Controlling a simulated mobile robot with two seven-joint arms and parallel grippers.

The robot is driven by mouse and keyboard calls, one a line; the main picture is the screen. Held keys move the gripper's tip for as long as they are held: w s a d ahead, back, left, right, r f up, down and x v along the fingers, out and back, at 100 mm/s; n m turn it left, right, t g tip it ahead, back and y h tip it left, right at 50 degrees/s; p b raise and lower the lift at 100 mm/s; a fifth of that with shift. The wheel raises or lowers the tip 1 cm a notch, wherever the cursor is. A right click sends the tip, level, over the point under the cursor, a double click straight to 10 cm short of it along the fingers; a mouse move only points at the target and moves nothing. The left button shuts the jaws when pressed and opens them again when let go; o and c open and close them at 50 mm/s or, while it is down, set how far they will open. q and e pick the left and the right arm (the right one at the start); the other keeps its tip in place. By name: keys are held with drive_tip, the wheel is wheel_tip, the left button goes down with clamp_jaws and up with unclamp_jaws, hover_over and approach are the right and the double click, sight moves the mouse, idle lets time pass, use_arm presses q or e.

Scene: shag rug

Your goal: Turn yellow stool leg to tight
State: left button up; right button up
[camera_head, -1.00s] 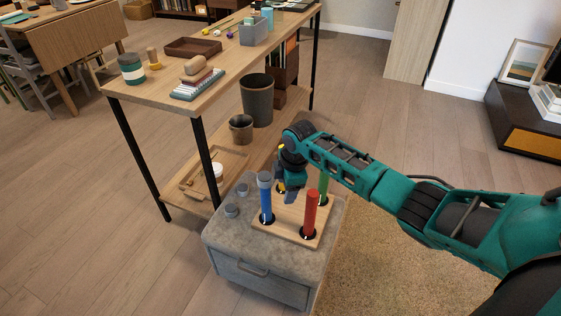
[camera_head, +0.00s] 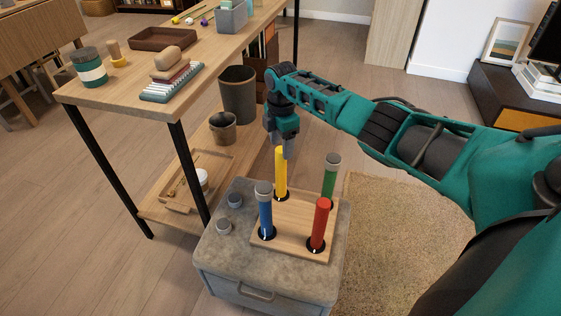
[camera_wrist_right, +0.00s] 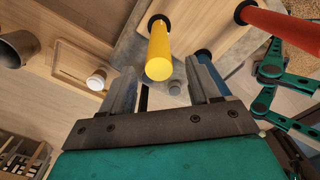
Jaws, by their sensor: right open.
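The yellow stool leg (camera_head: 281,172) stands upright in a hole at the back of the wooden stool board (camera_head: 288,243); no grey cap shows on its top. My right gripper (camera_head: 284,147) is above its top end, pointing down. In the right wrist view the open fingers (camera_wrist_right: 163,78) lie to either side of the yellow leg's end (camera_wrist_right: 159,67), with a gap on both sides; I cannot tell if the tip is between them in depth. A blue leg (camera_head: 266,218), red leg (camera_head: 319,226) and green leg (camera_head: 329,184) stand in other holes. My left gripper is not in view.
The board lies on a grey drawer stool (camera_head: 215,258). Two loose grey caps (camera_head: 235,200) (camera_head: 224,226) sit on its left side. A wooden shelf table (camera_head: 118,95) with bins stands close behind and left. A beige rug (camera_head: 400,240) lies clear at right.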

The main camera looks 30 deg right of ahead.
sight(281, 158)
wheel_tip(281, 158, down, 5)
drive_tip(key=shift+r+b, duration=0.1)
drive_tip(key=shift+b, duration=0.7)
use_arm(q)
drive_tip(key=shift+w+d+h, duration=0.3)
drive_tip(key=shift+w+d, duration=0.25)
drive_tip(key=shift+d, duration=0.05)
use_arm(e)
drive_tip(key=shift+f, duration=0.55)
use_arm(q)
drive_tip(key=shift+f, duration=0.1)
use_arm(e)
drive_tip(key=shift+c, duration=0.2)
drive_tip(key=c, duration=1)
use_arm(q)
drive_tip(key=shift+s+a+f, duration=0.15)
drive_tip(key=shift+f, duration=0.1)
